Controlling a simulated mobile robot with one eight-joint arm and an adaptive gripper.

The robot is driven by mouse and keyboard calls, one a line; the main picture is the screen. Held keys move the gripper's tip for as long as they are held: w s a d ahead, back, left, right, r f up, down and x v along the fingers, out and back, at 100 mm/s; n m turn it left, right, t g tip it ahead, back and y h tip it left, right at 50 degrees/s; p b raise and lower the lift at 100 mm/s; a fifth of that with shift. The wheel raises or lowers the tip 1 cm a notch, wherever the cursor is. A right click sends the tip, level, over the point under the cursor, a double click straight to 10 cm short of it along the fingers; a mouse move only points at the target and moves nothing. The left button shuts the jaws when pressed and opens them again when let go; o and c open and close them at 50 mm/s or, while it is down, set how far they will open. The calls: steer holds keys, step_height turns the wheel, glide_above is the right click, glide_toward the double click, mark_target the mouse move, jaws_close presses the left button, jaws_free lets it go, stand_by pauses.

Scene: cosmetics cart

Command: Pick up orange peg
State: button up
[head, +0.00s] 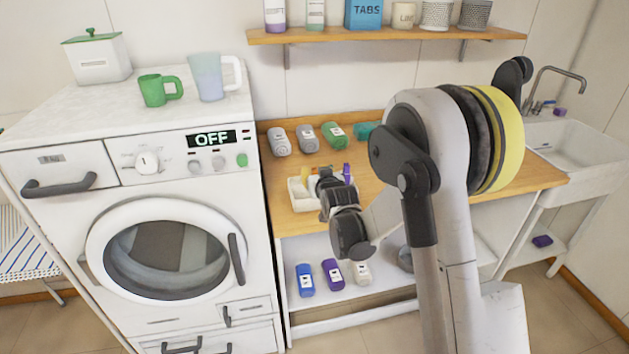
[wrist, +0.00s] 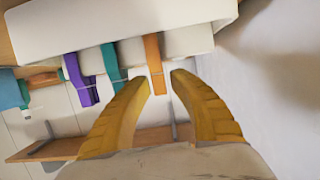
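The orange peg (wrist: 154,60) is clipped on the edge of a white holder in the wrist view, its free end hanging towards my gripper (wrist: 162,82). My gripper is open, with its two yellow fingers at the free end of the peg. The peg lies close to the left fingertip, and a gap shows between it and the right one. I cannot tell whether the left finger touches it. In the head view the white holder (head: 296,200) sits on the wooden counter, partly hidden by my arm.
A teal peg (wrist: 113,66) and a purple peg (wrist: 80,80) sit left of the orange one. A washing machine (head: 185,230) stands left, a sink (head: 570,150) right. A shelf (head: 390,36) hangs above.

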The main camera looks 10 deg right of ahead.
steer(key=shift+c, duration=0.5)
jaws_close()
steer(key=shift+r, duration=0.15)
